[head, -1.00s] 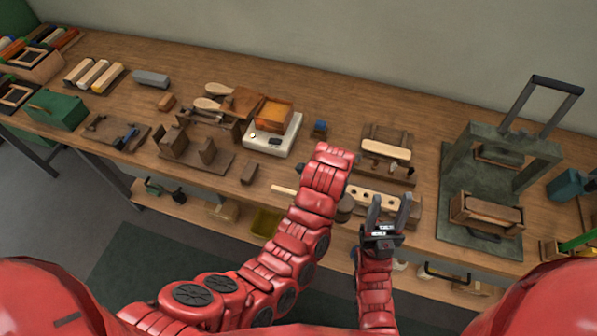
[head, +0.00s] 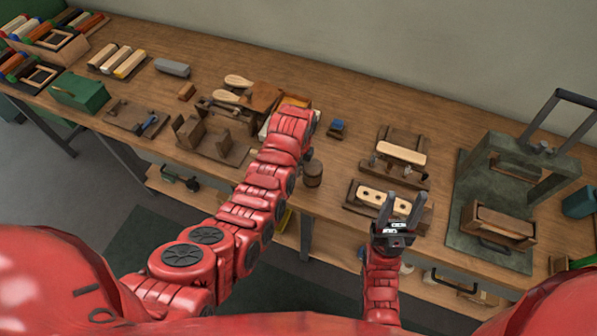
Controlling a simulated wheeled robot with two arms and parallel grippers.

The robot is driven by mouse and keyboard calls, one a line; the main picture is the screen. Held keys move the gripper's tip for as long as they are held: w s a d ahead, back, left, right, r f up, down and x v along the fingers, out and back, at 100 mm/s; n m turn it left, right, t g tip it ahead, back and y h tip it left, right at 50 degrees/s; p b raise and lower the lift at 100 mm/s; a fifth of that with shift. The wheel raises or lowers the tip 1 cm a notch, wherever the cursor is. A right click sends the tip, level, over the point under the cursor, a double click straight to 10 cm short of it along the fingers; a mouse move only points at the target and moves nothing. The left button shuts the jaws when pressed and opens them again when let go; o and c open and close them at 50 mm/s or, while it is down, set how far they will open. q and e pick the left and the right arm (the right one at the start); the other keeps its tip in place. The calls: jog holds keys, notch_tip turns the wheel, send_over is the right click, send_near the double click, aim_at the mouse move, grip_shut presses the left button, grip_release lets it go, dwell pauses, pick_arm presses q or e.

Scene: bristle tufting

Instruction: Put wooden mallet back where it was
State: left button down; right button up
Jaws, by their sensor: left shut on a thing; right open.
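The wooden mallet's dark, round head (head: 313,173) shows just right of my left arm, near the table's front edge. Its handle is hidden behind that arm. My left gripper's fingers are also hidden behind my red forearm; the mallet has moved along with this arm, so the gripper is shut on it. My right gripper (head: 402,210) is open and empty, fingers pointing up, in front of the pale block with holes (head: 384,199).
The workbench (head: 330,85) holds a wooden fixture with a pale bar (head: 401,153), a blue-topped piece (head: 337,127) and a grey-green press (head: 490,205) at right. Wooden stands (head: 210,142) and a green box (head: 80,92) are at left. Bare wood lies behind the blue-topped piece.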

pick_arm(q)
jog(key=shift+f+p, duration=0.3)
jog(key=shift+f, duration=0.05)
jog(key=shift+f+p, duration=0.35)
jog(key=shift+f, duration=1.05)
jog(key=c, duration=0.8)
grip_release()
jog(key=shift+f, duration=0.1)
